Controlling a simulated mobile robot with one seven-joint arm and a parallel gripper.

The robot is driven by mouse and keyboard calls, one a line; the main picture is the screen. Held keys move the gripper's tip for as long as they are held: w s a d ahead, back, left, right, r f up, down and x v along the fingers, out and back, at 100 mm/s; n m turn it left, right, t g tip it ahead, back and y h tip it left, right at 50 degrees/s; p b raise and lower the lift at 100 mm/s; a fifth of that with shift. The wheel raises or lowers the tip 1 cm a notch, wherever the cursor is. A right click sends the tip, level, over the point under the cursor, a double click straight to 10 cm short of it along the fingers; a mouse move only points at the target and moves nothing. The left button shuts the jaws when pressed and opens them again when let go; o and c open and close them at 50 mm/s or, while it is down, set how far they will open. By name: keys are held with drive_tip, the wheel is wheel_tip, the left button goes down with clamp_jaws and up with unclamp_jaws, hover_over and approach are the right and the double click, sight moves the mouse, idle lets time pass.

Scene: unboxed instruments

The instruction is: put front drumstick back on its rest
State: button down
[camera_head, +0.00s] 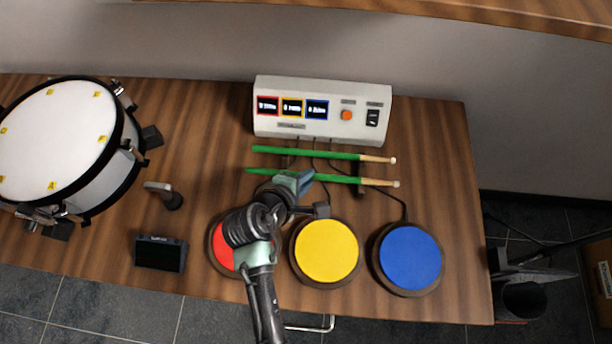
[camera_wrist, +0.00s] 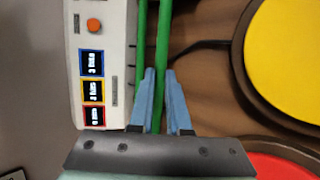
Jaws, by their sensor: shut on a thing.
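The front drumstick (camera_head: 344,179) is green with a pale wooden tip at its right end. My gripper (camera_head: 304,180) is shut on its green part, and in the wrist view the front drumstick (camera_wrist: 164,35) runs between the blue fingers (camera_wrist: 160,74). The back drumstick (camera_head: 316,153) lies roughly parallel behind it, and also shows in the wrist view (camera_wrist: 141,45). Small dark supports show near the sticks, but the rest is mostly hidden. I cannot tell whether the front drumstick touches it.
A white control box (camera_head: 322,110) stands behind the sticks. Red (camera_head: 220,248), yellow (camera_head: 326,250) and blue (camera_head: 410,258) pads lie in front, the red one partly under my arm. A large drum (camera_head: 52,140), small stand (camera_head: 170,196) and black device (camera_head: 160,254) are left.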

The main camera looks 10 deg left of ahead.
drive_tip(key=shift+f, duration=0.35)
drive_tip(key=shift+f+b, duration=0.35)
drive_tip(key=shift+f, duration=0.1)
drive_tip(key=c, duration=0.8)
unclamp_jaws()
drive_tip(key=p+v, duration=0.2)
drive_tip(key=v, duration=1.1)
drive_tip(key=shift+f, duration=0.1)
